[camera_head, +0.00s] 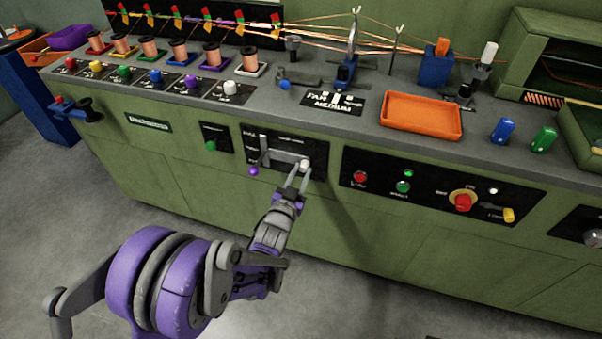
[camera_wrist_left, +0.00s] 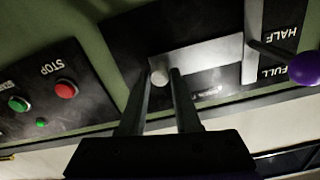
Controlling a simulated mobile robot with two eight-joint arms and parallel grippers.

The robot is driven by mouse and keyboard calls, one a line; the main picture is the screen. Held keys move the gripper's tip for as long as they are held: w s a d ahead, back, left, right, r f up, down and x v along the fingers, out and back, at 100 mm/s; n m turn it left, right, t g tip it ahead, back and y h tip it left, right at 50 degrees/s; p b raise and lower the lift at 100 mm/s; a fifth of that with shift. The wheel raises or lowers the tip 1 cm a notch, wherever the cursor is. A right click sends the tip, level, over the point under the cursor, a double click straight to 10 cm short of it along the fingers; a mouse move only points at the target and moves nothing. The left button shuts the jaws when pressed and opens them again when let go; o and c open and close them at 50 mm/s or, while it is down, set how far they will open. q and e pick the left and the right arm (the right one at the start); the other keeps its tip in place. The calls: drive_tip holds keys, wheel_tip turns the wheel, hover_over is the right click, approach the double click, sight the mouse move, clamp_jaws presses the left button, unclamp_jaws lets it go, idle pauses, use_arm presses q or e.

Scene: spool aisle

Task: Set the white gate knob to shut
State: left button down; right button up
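The white gate knob (camera_head: 305,164) sits at the right end of a pale metal gate plate (camera_head: 284,156) on a black panel in the bench front. My left gripper (camera_head: 301,168) is at the knob, with one finger on each side. In the left wrist view, the white knob (camera_wrist_left: 160,77) fills the narrow gap between the fingertips of the left gripper (camera_wrist_left: 160,72), which look closed on it. The gate plate (camera_wrist_left: 200,58) meets an upright metal bar (camera_wrist_left: 253,40) there. The fingers hide part of the panel. My right gripper is not in view.
A purple knob (camera_head: 253,171) sticks out left of the plate, beside HALF and FULL labels in the wrist view. A panel with a red button (camera_head: 360,177) and a green button (camera_head: 403,186) lies to the right. An orange tray (camera_head: 421,116) and spools stand above on the bench.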

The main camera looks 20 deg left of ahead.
use_arm(q)
drive_tip(key=c, duration=0.6)
unclamp_jaws()
drive_tip(key=shift+a, duration=0.3)
drive_tip(key=shift+s+d, duration=0.1)
drive_tip(key=s, duration=1)
drive_tip(key=shift+s+a, duration=0.2)
drive_tip(key=shift+s, duration=0.15)
